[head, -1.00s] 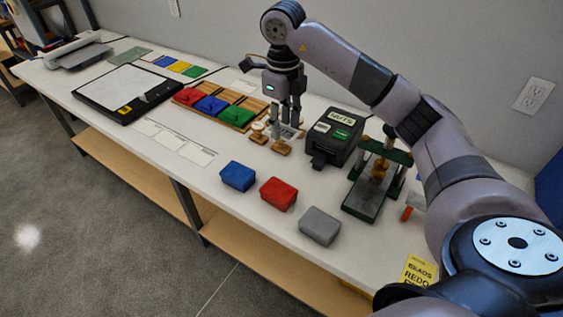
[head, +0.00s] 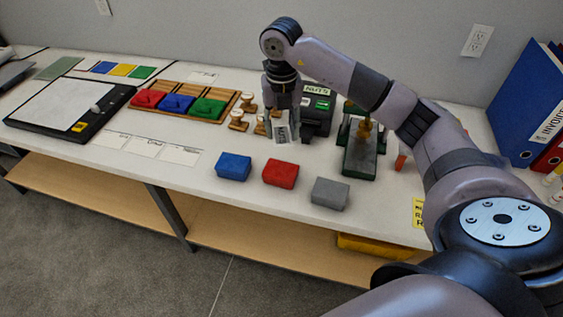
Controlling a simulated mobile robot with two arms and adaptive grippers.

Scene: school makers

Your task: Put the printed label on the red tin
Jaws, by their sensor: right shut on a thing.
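The red tin (head: 281,174) stands on the white table between a blue tin (head: 234,167) and a grey tin (head: 330,194). My right gripper (head: 283,122) is shut on a small pale label (head: 282,134) with dark print. The label hangs upright below the fingertips, above and behind the red tin and apart from it. The dark label printer (head: 318,117) stands just behind and right of the gripper, which partly hides it. My left gripper is not in view.
Wooden-handled stamps (head: 238,121) stand just left of the gripper. A green press (head: 361,155) is to the right. A wooden tray (head: 170,86) holds red, blue and green pieces. White cards (head: 145,146) lie left of the tins. The tins stand near the table's front edge.

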